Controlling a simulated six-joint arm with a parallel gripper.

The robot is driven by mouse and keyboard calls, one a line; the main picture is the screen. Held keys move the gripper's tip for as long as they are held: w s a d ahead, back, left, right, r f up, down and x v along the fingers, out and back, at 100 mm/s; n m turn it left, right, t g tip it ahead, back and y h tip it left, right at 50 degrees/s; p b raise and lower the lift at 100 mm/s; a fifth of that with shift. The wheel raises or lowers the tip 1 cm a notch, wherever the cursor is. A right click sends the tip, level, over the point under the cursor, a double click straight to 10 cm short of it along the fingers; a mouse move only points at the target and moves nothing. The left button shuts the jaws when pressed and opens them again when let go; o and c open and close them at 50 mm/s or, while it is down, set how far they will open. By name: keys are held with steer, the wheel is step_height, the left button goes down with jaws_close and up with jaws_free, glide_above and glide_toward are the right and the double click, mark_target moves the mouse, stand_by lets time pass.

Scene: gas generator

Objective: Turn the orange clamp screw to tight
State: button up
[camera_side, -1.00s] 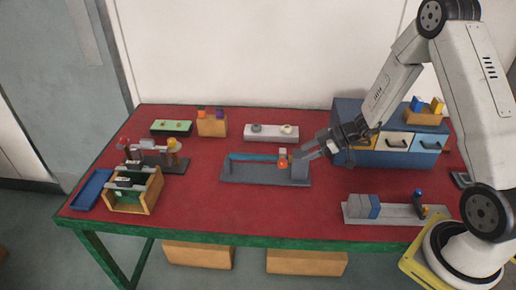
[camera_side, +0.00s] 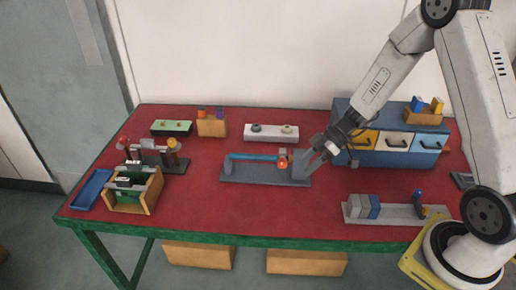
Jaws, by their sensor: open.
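The orange clamp screw (camera_side: 282,164) shows as a small round orange knob on the front of a clamp on a grey base plate (camera_side: 262,181). A teal tube (camera_side: 252,157) lies along that plate, running left from the clamp. A grey block (camera_side: 299,168) stands at the plate's right end. My gripper (camera_side: 308,160) is open and reaches down from the upper right to the block, just right of the orange screw. It is apart from the screw. I cannot tell whether the fingers touch the block.
A blue cabinet (camera_side: 350,120) with drawers stands behind my gripper on the right. A grey fixture with a blue block (camera_side: 374,206) is at front right. The red table (camera_side: 240,215) is clear in front.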

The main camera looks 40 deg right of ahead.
steer(key=s+f+n+g+h, duration=0.3)
steer(key=s+n+g+h, duration=0.3)
steer(key=s+g+h, duration=0.65)
steer(key=w+d+r+n+t+h, duration=0.3)
steer(key=w+d+n+t+h, duration=0.5)
steer(key=h, duration=0.5)
steer(key=w+a+r+n+t+y, duration=0.2)
steer(key=w+a+r+t+y, duration=0.1)
steer(key=w+a+t, duration=0.8)
steer(key=t, duration=0.3)
glide_toward(282, 166)
steer(key=w+d, duration=0.2)
steer(key=shift+w+d+n, duration=0.15)
steer(key=shift+d+n, duration=0.15)
steer(key=shift+x, duration=3.85)
